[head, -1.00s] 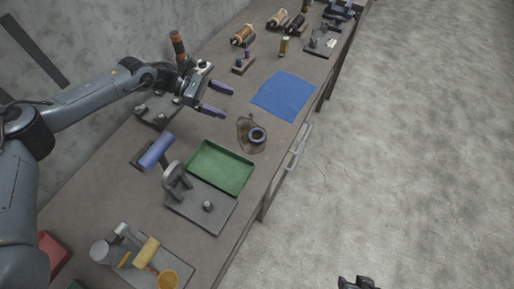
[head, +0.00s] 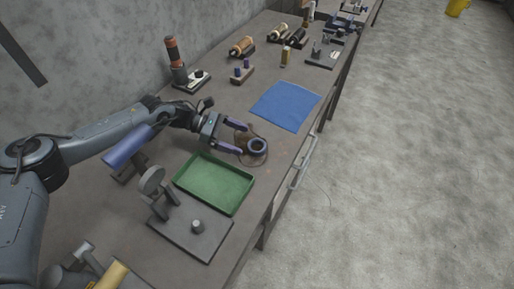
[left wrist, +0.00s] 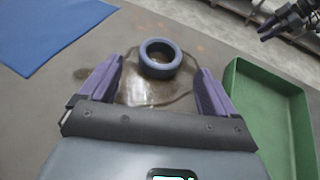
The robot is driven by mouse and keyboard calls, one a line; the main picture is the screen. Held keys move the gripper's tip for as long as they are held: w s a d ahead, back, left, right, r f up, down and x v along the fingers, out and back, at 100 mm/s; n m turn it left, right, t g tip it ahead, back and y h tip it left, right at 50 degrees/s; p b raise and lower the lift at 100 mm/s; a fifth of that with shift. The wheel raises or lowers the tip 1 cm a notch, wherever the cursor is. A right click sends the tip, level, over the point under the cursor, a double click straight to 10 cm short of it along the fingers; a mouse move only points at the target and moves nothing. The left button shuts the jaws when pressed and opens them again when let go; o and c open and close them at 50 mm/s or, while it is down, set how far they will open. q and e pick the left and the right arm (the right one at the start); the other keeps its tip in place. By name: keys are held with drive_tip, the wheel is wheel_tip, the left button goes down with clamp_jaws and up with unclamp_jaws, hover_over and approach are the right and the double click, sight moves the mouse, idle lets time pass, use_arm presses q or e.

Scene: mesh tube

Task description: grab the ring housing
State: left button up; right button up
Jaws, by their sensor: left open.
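The ring housing, a dark blue ring (head: 257,147), lies flat on the bench on a brown stained patch. It also shows in the left wrist view (left wrist: 147,66), ahead of and between the two purple fingers. My left gripper (head: 237,139) is open and empty, just left of the ring, with its fingers pointing at it. The ring appears to be at or slightly beyond the fingertips; I cannot tell whether they touch. A dark gripper, seemingly my right one (left wrist: 287,20), shows small at the top right of the left wrist view; its jaws are unclear.
A green tray (head: 246,196) lies close to the ring, on the near side. A blue cloth (head: 286,105) lies beyond it. A grey plate with a peg (head: 205,238) sits nearer. Spools (head: 242,46) stand at the back. The bench's front edge is to the right.

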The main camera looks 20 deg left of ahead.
sight(254, 149)
use_arm(q)
drive_tip(key=shift+b+x, duration=0.3)
drive_tip(key=shift+x, duration=2.7)
drive_tip(key=shift+r, duration=0.2)
drive_tip(key=shift+c, duration=0.5)
drive_tip(key=c, duration=1.2)
